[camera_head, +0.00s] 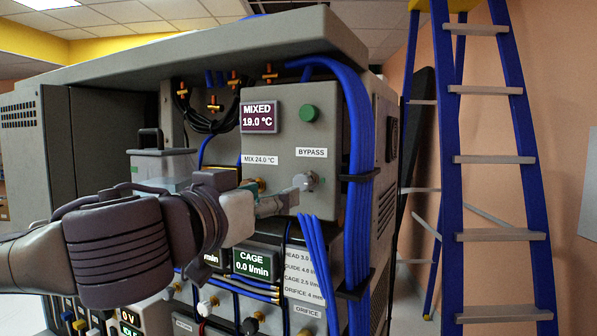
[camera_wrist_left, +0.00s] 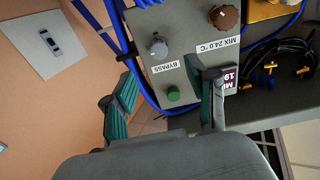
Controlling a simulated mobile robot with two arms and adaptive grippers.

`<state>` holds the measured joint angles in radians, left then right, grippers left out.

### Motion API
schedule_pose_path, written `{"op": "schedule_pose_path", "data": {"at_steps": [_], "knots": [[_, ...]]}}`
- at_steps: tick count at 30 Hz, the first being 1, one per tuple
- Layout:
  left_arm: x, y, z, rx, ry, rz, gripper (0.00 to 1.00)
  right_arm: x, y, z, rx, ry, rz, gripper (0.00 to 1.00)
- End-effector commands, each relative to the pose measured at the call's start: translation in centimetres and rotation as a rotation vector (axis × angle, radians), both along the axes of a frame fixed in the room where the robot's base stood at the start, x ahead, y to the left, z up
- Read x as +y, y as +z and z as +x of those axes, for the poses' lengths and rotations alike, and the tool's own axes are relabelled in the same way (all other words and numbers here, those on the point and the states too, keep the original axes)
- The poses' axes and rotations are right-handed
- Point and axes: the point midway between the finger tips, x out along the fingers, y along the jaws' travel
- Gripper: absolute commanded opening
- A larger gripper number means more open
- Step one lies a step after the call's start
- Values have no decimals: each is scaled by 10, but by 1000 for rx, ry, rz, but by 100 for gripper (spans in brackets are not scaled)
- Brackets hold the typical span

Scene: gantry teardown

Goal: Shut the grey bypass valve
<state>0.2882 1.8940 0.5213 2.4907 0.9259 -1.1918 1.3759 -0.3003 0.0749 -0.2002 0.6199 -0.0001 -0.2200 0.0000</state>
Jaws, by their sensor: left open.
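The grey bypass valve knob (camera_head: 306,182) sits on the panel below the BYPASS label (camera_head: 311,152). In the left wrist view the panel appears upside down, and the grey knob (camera_wrist_left: 158,47) lies beyond the fingertips, between their lines. My left gripper (camera_head: 284,203) reaches in from the left, its tips close to the knob in the head view. In the left wrist view my left gripper (camera_wrist_left: 169,78) is open with nothing between its fingers. Contact with the knob does not show. My right gripper is out of view.
A brown knob (camera_wrist_left: 224,17) sits beside the grey one. A green button (camera_head: 309,113) and the MIXED display (camera_head: 258,117) are above. Thick blue hoses (camera_head: 358,140) run down the panel's right edge. A blue ladder (camera_head: 447,150) stands at the right.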

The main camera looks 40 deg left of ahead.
Motion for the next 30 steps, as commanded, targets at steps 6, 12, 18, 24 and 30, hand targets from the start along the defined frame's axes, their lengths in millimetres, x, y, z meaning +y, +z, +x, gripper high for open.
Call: {"op": "schedule_pose_path", "data": {"at_steps": [6,12,18,24,30], "knots": [[5,8,35,9,0,0,57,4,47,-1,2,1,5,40],[10,1,65,7,2,3,57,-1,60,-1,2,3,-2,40],[13,1,88,3,1,3,57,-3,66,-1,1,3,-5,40],[14,0,95,0,-1,1,57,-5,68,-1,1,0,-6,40],[14,0,95,0,0,1,57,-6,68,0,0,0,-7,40]]}}
